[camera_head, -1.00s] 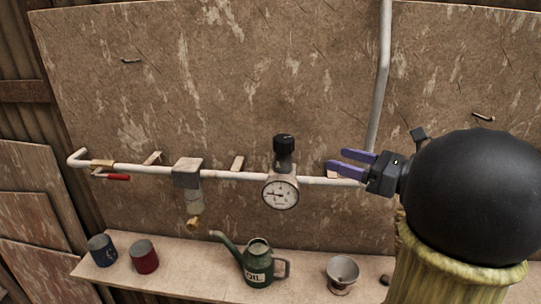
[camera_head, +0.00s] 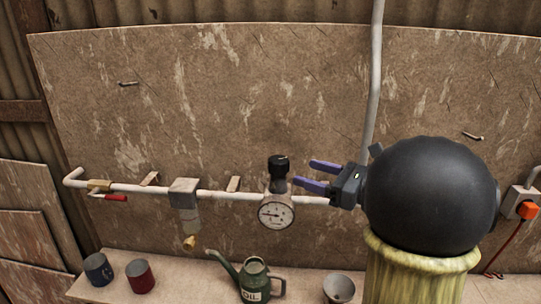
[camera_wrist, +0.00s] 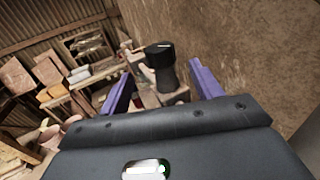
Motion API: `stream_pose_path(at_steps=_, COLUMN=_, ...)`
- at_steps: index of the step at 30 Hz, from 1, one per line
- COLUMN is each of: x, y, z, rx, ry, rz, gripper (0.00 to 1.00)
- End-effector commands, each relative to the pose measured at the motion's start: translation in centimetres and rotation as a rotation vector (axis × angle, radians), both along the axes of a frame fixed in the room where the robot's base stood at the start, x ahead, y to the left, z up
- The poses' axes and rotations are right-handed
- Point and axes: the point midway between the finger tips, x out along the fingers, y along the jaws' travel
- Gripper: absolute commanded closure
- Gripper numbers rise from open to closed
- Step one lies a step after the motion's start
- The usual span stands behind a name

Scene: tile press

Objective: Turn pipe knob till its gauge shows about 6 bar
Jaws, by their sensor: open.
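The black pipe knob (camera_head: 278,163) stands upright on top of the regulator on the white pipe. Its gauge (camera_head: 276,212) has a round white dial just below; the needle points to the left, and the numbers are too small to read. My gripper (camera_head: 309,174) is open and empty just right of the knob, its two purple fingers pointing left towards it. In the wrist view the knob (camera_wrist: 160,54) shows ahead, between the lines of the two fingers (camera_wrist: 160,88) and beyond their tips. I see no contact.
The white pipe (camera_head: 235,196) runs along the board, with a red-handled valve (camera_head: 116,197) and a grey filter (camera_head: 184,192) at left. A shelf (camera_head: 200,275) below holds two cups, a green oil can (camera_head: 255,280) and a metal funnel-like cup (camera_head: 339,287). An orange plug (camera_head: 528,210) is at right.

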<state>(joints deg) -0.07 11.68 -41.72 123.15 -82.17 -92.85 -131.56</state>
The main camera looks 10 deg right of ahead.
Motion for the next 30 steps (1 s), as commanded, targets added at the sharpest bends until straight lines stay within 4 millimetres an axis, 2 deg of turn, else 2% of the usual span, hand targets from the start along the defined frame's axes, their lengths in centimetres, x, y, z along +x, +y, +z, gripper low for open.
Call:
stream_pose_path(at_steps=3, x=1.5, y=1.7, z=0.3, rx=0.001, ry=0.004, rz=0.003, gripper=0.35)
stream_pose_path(at_steps=16, x=6.6, y=6.9, z=0.3, rx=-0.002, ry=0.002, rz=0.002, gripper=0.35)
stream_pose_path(at_steps=21, x=7.5, y=7.8, z=0.1, rx=-0.001, ry=-0.001, rz=0.000, gripper=0.35)
stream_pose_path(at_steps=29, x=7.6, y=7.8, z=0.0, rx=-0.001, ry=-0.001, rz=-0.001, gripper=0.35)
stream_pose_path(at_steps=30, x=7.6, y=7.8, z=0.0, rx=-0.001, ry=-0.001, rz=-0.001, gripper=0.39)
